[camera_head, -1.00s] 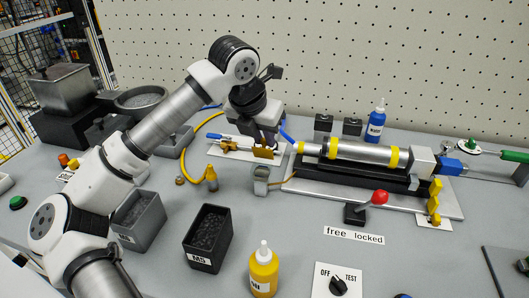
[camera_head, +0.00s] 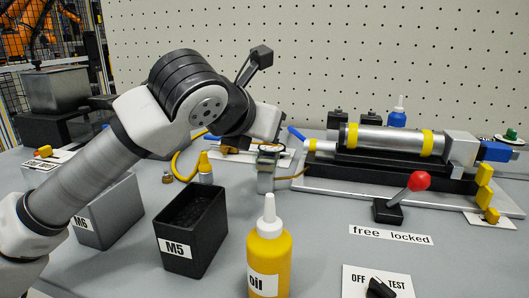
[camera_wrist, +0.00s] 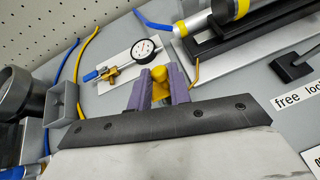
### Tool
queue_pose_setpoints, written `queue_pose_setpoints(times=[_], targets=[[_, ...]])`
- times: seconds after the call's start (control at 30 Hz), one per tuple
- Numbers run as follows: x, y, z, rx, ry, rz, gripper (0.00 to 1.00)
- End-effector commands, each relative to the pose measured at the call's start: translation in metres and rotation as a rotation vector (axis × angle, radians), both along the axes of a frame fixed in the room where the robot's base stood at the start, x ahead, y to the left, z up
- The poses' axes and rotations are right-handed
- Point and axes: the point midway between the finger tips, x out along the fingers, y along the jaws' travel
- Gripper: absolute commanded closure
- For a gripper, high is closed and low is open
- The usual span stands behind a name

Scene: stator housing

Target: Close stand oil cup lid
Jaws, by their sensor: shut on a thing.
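The stand oil cup (camera_head: 266,183) is a small grey cup left of the stand, with a thin brass pipe running from it to the stand. My gripper (camera_wrist: 160,76) has purple fingers, shut on a small yellow-brass piece with a rounded top (camera_wrist: 159,73), which looks like the oil cup lid. In the wrist view the cup itself is hidden behind the gripper. In the head view my wrist stands above and left of the cup and hides most of the fingers. Whether the lid lies flat on the cup cannot be told.
The stand (camera_head: 400,178) carries a steel cylinder with yellow bands. A dial gauge (camera_wrist: 146,47) stands on a white plate beyond my gripper. The M5 bin (camera_head: 190,232) and yellow oil bottle (camera_head: 268,255) are nearer. A red-knobbed lever (camera_head: 418,182) stands at right.

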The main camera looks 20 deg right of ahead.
Motion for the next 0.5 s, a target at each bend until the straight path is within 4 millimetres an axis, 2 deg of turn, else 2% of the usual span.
queue_pose_setpoints(times=[0.03,0.5], targets=[[-0.0006,0.0015,-0.0076,-0.015,-0.024,0.003,1.0],[-0.0047,0.0045,-0.0057,-0.085,-0.126,0.002,1.0]])
